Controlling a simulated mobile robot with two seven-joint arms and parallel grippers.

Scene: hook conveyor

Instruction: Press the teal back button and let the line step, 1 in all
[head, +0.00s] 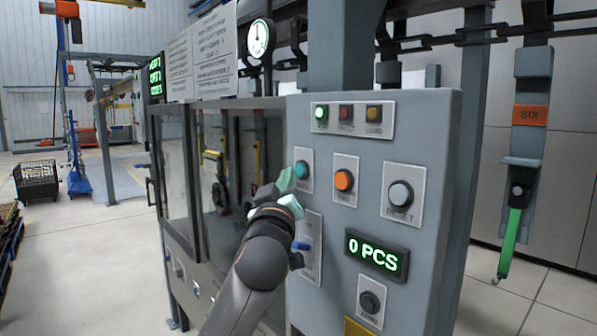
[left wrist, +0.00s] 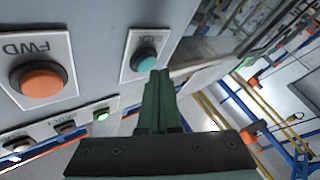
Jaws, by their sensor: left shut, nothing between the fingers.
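The teal back button (head: 302,169) is on a pale plate on the upper left of the grey control panel (head: 428,130). It also shows in the left wrist view (left wrist: 145,62), under the label BACK. My left gripper (head: 285,180) is shut and empty, with its green fingertips just left of the button in the head view. In the left wrist view the closed fingertips (left wrist: 160,75) overlap the button's lower right edge. I cannot tell whether they touch it. The counter display (head: 377,255) reads 0 PCS. My right gripper is not in view.
The orange FWD button (head: 344,180) is just right of the teal one, with the RESET button (head: 401,194) beyond it. A blue-handled switch (head: 301,246) sits below, close to my left wrist. A hanger tagged SIX (head: 530,115) hangs from the chain at right.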

